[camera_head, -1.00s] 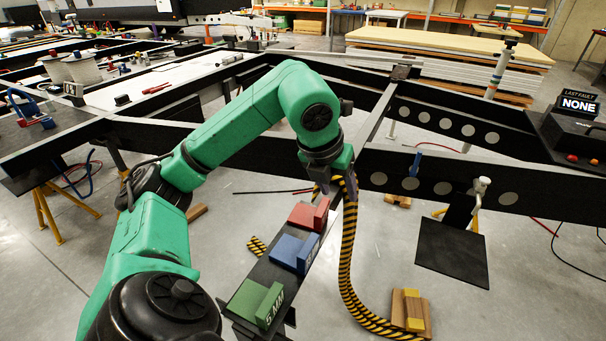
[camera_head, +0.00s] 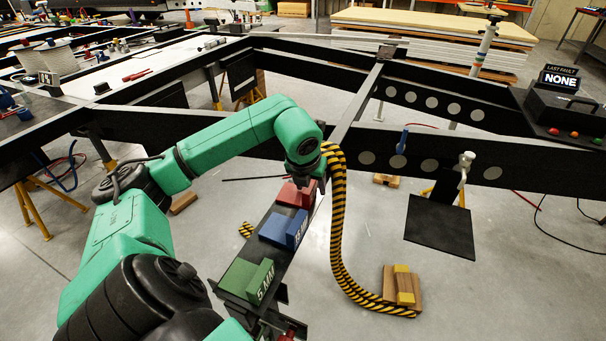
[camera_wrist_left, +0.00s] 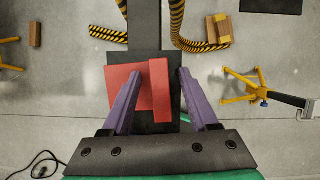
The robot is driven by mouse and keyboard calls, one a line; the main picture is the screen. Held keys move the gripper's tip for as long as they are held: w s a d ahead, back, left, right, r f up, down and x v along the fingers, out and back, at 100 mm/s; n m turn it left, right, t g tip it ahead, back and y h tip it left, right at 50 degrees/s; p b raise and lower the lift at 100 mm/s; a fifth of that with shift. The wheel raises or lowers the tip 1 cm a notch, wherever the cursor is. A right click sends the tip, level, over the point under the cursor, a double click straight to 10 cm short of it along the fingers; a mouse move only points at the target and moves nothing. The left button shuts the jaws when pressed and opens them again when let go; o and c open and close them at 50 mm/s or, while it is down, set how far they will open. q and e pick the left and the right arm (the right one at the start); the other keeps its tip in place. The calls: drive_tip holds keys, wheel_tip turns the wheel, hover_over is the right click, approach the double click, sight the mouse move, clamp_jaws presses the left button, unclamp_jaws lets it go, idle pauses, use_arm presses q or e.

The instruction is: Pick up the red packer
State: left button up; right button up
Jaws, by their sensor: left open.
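The red packer (camera_head: 291,195) lies at the far end of a narrow black shelf (camera_head: 262,255), beyond a blue packer (camera_head: 284,229) and a green packer (camera_head: 246,279) marked 5 MM. My left gripper (camera_head: 306,184) is at the red packer, pointing down. My right gripper is not clearly in view.
A yellow-and-black striped hose (camera_head: 338,240) hangs just right of the shelf, down to a wooden block (camera_head: 402,289). Black chassis beams (camera_head: 420,160) cross behind. A black plate (camera_head: 440,226) hangs at the right.

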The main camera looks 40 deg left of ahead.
use_arm(q)
drive_tip(key=shift+r, duration=0.1)
clamp_jaws()
drive_tip(key=shift+r, duration=0.1)
